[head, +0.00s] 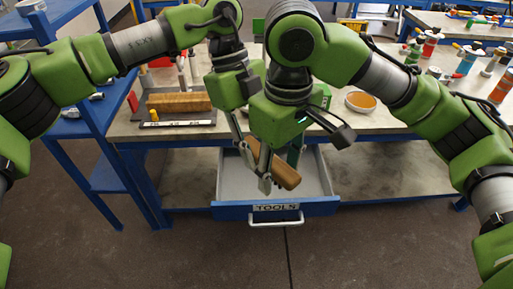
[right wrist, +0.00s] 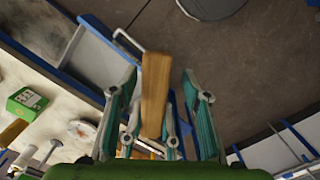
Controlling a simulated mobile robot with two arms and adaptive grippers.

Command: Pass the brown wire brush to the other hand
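The brown wire brush (head: 284,176) hangs above the open drawer; its wooden body (right wrist: 155,85) points away between my right fingers in the right wrist view. My right gripper (head: 280,170) is open, with one finger on each side of the brush. Gaps show between these fingers and the wood in the right wrist view (right wrist: 158,88). My left gripper (head: 243,148) is behind it, its fingers close against the brush's other end, and appears shut on it. The left fingertips are partly hidden by my right gripper in the head view. The bristles cannot be made out.
The grey drawer (head: 232,185) with a blue TOOLS front is pulled out below both grippers. The workbench (head: 215,125) behind carries a brown block (head: 178,102), an orange-filled dish (head: 361,100) and several bottles at right. A blue shelf rack (head: 85,125) stands left. Floor in front is clear.

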